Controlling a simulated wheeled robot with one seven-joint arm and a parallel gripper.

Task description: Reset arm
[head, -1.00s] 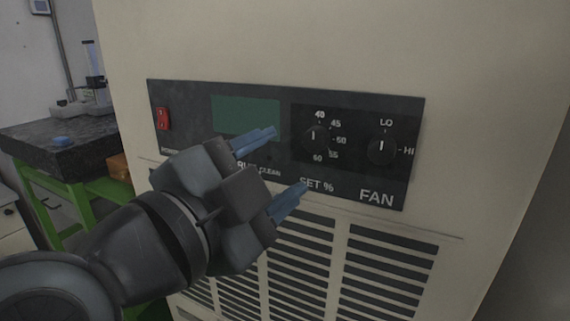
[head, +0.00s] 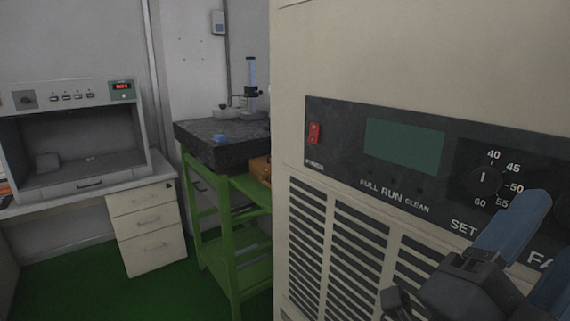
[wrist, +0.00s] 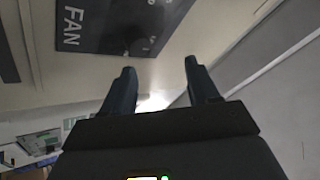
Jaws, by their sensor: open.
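My gripper (head: 540,255) is at the lower right of the head view, its two blue fingers apart and nothing between them. It is in front of the right part of the control panel (head: 345,165) on a beige machine, and hides part of the panel's lower right, including some of the FAN lettering. In the wrist view my gripper (wrist: 160,80) also shows two dark fingers spread apart and empty. The panel's FAN end (wrist: 105,22) shows there at the upper left, apart from the fingers.
The beige machine (head: 420,50) fills the right side, with vent slots (head: 340,240) below the panel. At left are a green stand (head: 235,225) with a dark stone top (head: 225,145), a drawer cabinet (head: 148,225) and a grey cabinet (head: 80,140). Green floor (head: 110,285) lies open between.

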